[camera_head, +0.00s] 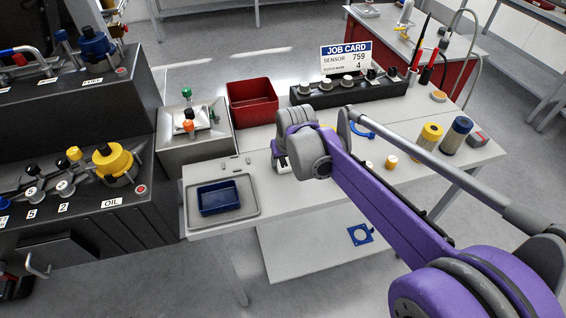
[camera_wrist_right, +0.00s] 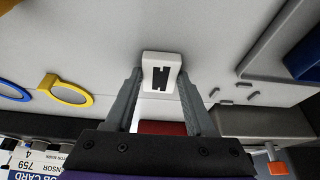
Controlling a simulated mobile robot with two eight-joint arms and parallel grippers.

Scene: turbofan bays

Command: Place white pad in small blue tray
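The white pad (camera_wrist_right: 162,72), a small white block with a black mark, sits between the two fingertips of my right gripper (camera_wrist_right: 160,78) in the wrist view. Both fingers appear to touch its sides. In the head view my right gripper (camera_head: 281,157) is over the light table, right of the small blue tray (camera_head: 219,209), and mostly hidden by its own wrist. The blue tray lies in a larger grey tray (camera_head: 251,207) at the table's front left. Its edge also shows at the right of the wrist view (camera_wrist_right: 307,58). The blue tray looks empty. My left gripper is not seen.
A red bin (camera_head: 252,103) and a dark row of knobs (camera_head: 350,92) stand at the table's back. Several small grey pieces (camera_head: 235,158) lie behind the grey tray. Yellow and dark cylinders (camera_head: 456,135) stand at right. A blue part (camera_head: 360,234) lies on the lower shelf.

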